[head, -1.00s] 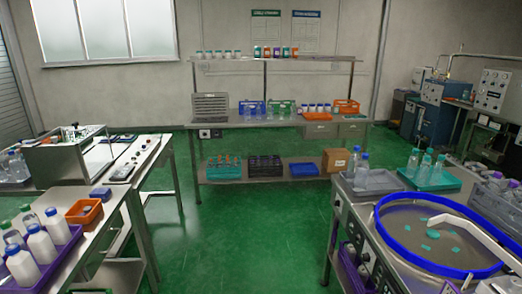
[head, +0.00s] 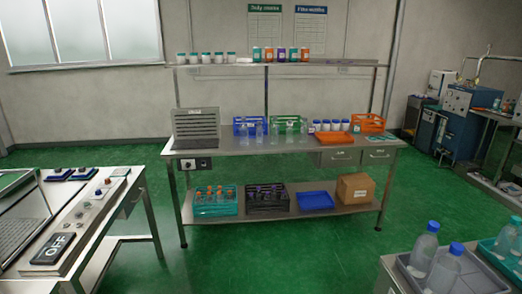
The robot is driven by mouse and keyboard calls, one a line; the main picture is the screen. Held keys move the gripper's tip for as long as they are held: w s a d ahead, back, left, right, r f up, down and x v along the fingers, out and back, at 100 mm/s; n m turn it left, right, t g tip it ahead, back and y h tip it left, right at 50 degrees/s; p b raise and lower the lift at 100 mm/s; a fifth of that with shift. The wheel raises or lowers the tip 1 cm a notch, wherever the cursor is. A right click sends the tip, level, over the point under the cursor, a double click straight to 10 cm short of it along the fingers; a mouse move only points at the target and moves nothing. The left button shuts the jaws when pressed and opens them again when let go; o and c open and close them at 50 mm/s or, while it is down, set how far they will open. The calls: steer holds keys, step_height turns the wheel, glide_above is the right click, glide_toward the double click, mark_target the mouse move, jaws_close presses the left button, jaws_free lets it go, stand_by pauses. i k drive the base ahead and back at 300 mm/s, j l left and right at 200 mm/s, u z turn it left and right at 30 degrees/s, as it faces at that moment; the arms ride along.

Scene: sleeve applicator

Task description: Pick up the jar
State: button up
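Several small jars stand in a row on the back bench, the white jars with dark blue lids (head: 327,125) right of the green rack. More small white jars with green lids (head: 206,57) line the left of the upper shelf. Several jars in mixed colours (head: 281,55) stand at the middle of that shelf. I cannot tell which of these is the jar. All of them look upright. My gripper is not in view.
The steel back bench (head: 228,146) holds a blue rack (head: 243,126), a green rack (head: 289,123) and orange trays. Its lower shelf carries crates and a cardboard box (head: 355,188). Benches flank me left and right. The green floor (head: 270,255) between is clear.

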mark_target(315, 123)
steer(key=i+z, duration=0.1)
steer(key=i, duration=0.55)
steer(key=i+j+z, duration=0.1)
steer(key=i, duration=0.6)
steer(key=i+j+z, duration=0.15)
steer(key=i, duration=0.5)
steer(key=i+j+z, duration=0.6)
steer(key=i, duration=0.2)
